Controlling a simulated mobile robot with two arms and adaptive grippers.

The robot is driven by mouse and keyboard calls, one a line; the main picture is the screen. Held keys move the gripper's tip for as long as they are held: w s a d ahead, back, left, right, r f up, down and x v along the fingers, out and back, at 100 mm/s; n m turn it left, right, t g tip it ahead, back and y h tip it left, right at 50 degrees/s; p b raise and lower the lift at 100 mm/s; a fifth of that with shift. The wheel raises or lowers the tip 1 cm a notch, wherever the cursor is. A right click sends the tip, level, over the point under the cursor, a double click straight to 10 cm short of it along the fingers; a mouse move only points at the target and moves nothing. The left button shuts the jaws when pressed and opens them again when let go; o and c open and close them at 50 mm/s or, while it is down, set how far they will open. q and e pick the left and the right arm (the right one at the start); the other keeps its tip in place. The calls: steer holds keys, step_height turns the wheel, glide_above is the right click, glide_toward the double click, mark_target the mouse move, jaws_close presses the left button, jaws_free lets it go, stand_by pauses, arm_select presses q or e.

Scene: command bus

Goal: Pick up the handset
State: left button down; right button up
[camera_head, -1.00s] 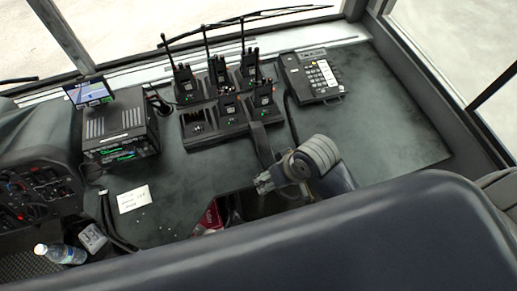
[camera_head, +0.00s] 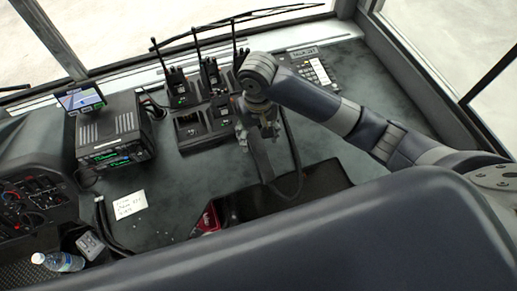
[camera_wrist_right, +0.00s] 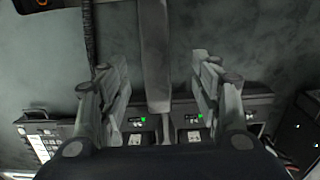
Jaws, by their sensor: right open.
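The handset (camera_head: 260,162) is a long dark grey bar lying on the dark desk, its far end by the radio charger. A dark cord curves beside it. My right gripper (camera_head: 259,137) hangs over its far part, open and empty. In the right wrist view the handset (camera_wrist_right: 154,45) runs lengthwise between the two spread fingers of the gripper (camera_wrist_right: 158,65), with a gap on both sides. I cannot tell how far above it the fingertips are. My left gripper is not in view.
The radio charger (camera_head: 190,132) with several upright radios stands just beyond the gripper. The desk phone (camera_head: 318,72) is behind my right arm. A radio unit (camera_head: 108,125) and a white note (camera_head: 130,204) are to the left. A dark recess (camera_head: 315,180) lies nearer, before a seat back (camera_head: 300,240).

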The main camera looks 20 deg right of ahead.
mark_target(259, 147)
step_height(259, 147, down, 5)
steer(key=shift+f+p, duration=0.1)
steer(key=shift+p, duration=0.2)
steer(key=f, duration=0.2)
steer(key=w+f+p, duration=0.1)
steer(key=f, duration=0.1)
steer(key=shift+d, duration=0.3)
steer(key=shift+f, duration=0.75)
steer(key=shift+c, duration=0.5)
steer(key=c, duration=1.2)
